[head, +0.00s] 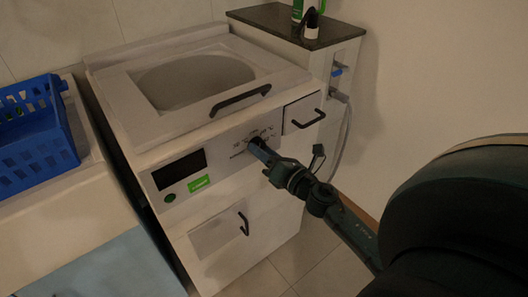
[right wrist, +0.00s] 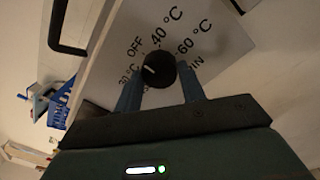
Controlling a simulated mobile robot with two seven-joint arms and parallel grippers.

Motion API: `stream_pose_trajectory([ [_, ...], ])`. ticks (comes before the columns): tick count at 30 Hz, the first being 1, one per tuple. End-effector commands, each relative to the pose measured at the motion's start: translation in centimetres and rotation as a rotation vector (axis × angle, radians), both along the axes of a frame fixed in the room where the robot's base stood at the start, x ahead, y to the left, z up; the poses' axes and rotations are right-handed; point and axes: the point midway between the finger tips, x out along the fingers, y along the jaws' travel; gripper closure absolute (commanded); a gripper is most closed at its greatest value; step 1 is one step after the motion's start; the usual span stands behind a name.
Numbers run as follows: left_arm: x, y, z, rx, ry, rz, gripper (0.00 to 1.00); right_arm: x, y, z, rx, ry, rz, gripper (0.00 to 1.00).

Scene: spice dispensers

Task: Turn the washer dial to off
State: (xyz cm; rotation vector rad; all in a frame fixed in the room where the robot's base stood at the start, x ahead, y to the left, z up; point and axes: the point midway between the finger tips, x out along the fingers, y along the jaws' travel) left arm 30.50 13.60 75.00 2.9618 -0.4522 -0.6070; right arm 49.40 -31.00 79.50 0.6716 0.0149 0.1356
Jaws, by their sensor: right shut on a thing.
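The white washer (head: 165,118) stands in the middle of the head view. Its black round dial (right wrist: 158,70) shows in the right wrist view, with OFF, 30 °C, 40 °C, 60 °C and a partly hidden spin label around it. The dial's short white mark is on its left side, on the side of OFF and 30 °C; I cannot tell exactly which it points at. My right gripper (head: 259,149) reaches the front panel from the right and is shut on the dial, one blue finger on each side. My left gripper is not in view.
A black lid handle (head: 240,100) and a drawer handle (head: 306,118) stick out near the dial. A blue basket (head: 35,145) sits at the left. A narrow cabinet with a dark top (head: 280,20) holding bottles stands behind. Floor is clear in front.

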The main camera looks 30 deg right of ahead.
Motion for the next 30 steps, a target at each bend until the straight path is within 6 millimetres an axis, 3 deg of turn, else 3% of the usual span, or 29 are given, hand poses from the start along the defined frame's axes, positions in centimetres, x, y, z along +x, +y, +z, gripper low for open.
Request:
stream_pose_trajectory([
  [6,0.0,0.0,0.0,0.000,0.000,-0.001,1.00,0.0,0.0,0.0,0.001,0.002,0.000,0.83],
  [7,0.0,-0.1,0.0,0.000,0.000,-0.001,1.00,0.0,0.0,0.0,0.001,0.001,0.001,0.59],
  [15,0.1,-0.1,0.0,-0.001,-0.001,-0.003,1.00,0.0,0.0,0.0,0.002,0.000,0.000,0.38],
  [23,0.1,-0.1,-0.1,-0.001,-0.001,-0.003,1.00,-0.2,0.0,-0.1,0.002,0.000,0.000,0.38],
  [30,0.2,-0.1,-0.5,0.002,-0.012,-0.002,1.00,-3.4,-0.4,-0.4,0.003,0.003,0.000,0.38],
])
